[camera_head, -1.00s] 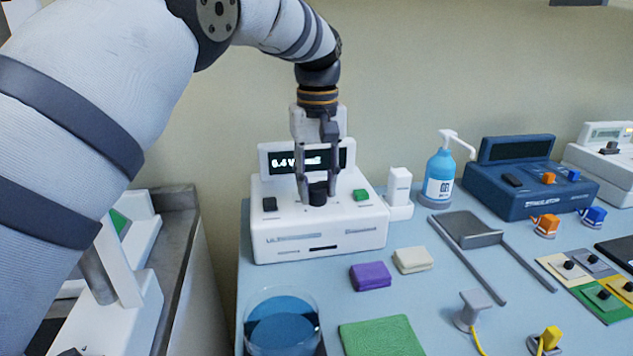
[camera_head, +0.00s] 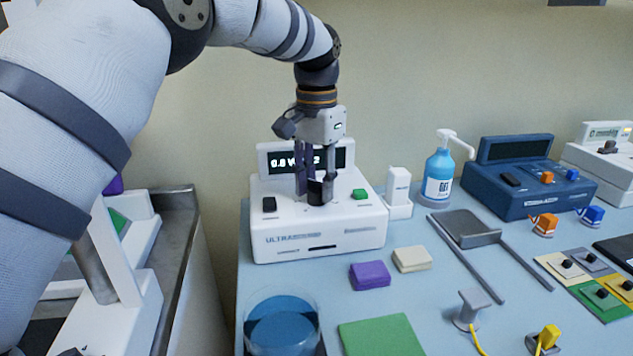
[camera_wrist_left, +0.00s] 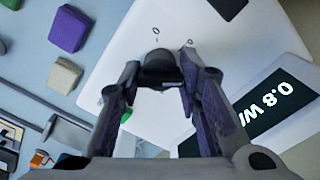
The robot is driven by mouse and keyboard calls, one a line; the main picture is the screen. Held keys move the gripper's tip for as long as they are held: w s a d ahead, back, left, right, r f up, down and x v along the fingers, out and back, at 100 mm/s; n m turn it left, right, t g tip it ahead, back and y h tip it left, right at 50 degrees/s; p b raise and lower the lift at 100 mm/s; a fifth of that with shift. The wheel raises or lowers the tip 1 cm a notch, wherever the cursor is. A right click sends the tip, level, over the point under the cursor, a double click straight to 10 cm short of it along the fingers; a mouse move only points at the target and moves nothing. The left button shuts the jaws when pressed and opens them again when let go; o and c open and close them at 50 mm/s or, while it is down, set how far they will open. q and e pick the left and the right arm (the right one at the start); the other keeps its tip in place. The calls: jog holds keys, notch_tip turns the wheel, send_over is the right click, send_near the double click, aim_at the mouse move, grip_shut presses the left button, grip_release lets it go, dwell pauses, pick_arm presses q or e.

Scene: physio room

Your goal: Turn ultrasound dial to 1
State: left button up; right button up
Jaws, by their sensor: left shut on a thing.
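The white ultrasound unit (camera_head: 350,241) stands on the blue table, with a dark display (camera_head: 279,159). The display (camera_wrist_left: 274,106) reads about 0.8 W in the left wrist view. My left gripper (camera_head: 317,190) points down over the unit's top and is shut on the black dial (camera_head: 320,196). The dial (camera_wrist_left: 159,65) shows between the fingertips in the left wrist view, and the fingers hide part of it. A black switch (camera_head: 269,204) is left of the dial, and a green button (camera_head: 360,194) is right of it. My right gripper is in no view.
A white holder (camera_head: 398,188) and a blue gel bottle (camera_head: 439,176) stand right of the unit. Purple (camera_head: 370,276) and cream (camera_head: 412,259) blocks lie in front, near a glass of blue liquid (camera_head: 283,321). The wall is close behind.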

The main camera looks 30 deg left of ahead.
aim_at(317, 182)
pick_arm(q)
jog(key=shift+m, duration=2.1)
jog(key=o, duration=1.2)
jog(key=shift+c, duration=0.2)
notch_tip(317, 182, up, 8)
jog(key=shift+f, duration=0.2)
